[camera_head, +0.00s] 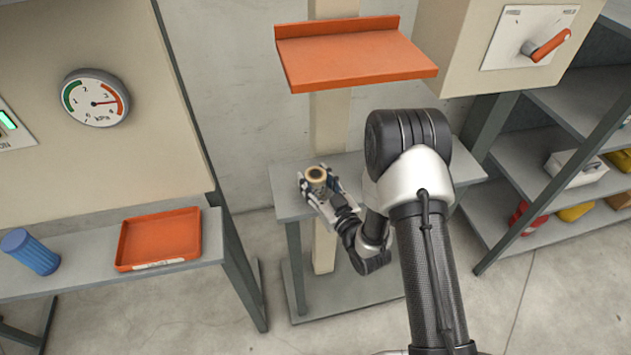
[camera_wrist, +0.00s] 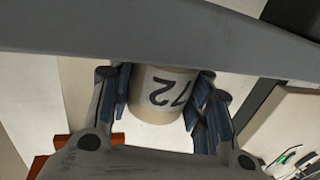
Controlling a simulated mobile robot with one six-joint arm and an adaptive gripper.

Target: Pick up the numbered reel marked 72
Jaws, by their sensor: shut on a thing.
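The numbered reel (camera_wrist: 160,93) is a cream cylinder with a white label reading 72, upside down in the wrist view. In the head view the reel (camera_head: 316,175) shows its round tan top with a dark centre, at the small grey table. My gripper (camera_head: 318,188) is shut on the reel, with blue finger pads on both sides of it in the wrist view (camera_wrist: 160,100). I cannot tell whether the reel touches the table top.
The small grey table (camera_head: 285,207) lies around the gripper, with an orange shelf (camera_head: 355,60) above it. A left bench holds an orange tray (camera_head: 160,240) and a blue cylinder (camera_head: 30,251). A grey rack (camera_head: 500,205) with several items stands at right.

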